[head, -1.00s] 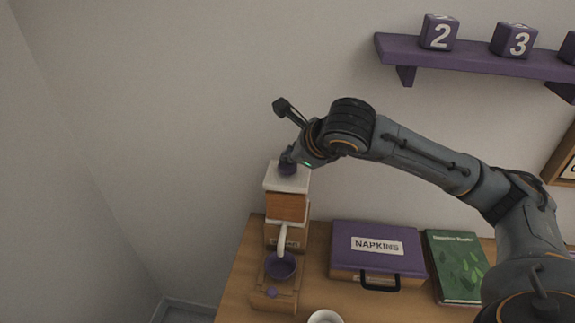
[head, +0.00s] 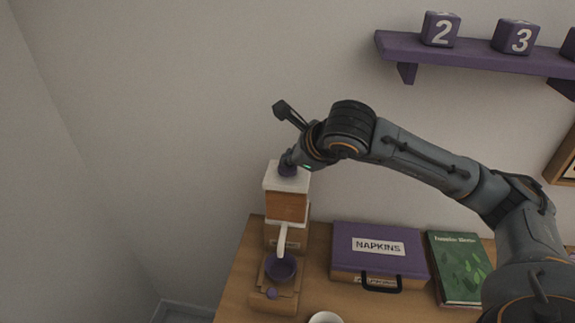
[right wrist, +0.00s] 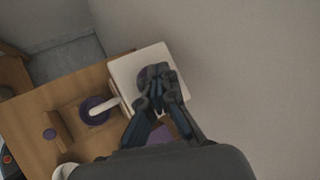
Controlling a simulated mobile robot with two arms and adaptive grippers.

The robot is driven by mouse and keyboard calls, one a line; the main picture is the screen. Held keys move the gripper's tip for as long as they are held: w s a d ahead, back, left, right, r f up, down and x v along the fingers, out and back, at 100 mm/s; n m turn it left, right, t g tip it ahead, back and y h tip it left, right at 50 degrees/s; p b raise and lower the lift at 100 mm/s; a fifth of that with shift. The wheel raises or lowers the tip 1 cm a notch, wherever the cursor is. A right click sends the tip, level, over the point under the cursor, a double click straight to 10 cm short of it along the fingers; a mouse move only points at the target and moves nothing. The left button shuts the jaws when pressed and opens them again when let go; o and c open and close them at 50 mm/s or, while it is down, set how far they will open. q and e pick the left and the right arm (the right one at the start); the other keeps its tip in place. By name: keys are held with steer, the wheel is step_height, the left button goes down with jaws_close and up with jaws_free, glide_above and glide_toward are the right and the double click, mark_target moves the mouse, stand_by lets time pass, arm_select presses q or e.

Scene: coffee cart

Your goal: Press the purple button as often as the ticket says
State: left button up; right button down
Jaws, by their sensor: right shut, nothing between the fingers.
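A round purple button (head: 287,172) sits on the white top of a dispenser (head: 287,206) with an amber-brown body and a pale spout. In the right wrist view, the button (right wrist: 150,75) is partly covered by my fingers. My right gripper (head: 288,158) is shut and empty, with its fingertips pointing down right at the button; I cannot tell whether they press it. In the right wrist view, the fingertips (right wrist: 157,88) overlap the button. No ticket that I can read is in view. My left gripper is out of view.
A purple bowl (head: 281,267) stands under the spout, with a small purple knob (head: 271,293) in front. A napkins box (head: 379,253), a green book (head: 459,268) and a white cup (head: 326,318) are to the right. Number cubes (head: 440,29) stand on the purple shelf (head: 470,56).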

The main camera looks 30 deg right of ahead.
mark_target(289, 169)
steer(key=shift+f+b, duration=0.3)
steer(key=shift+f, duration=0.05)
steer(key=shift+r, duration=0.1)
stand_by(0.5)
steer(key=shift+r+p, duration=0.55)
steer(key=shift+r, duration=0.6)
steer(key=shift+r+p, duration=1.35)
steer(key=shift+r, duration=1.25)
steer(key=shift+f, duration=0.1)
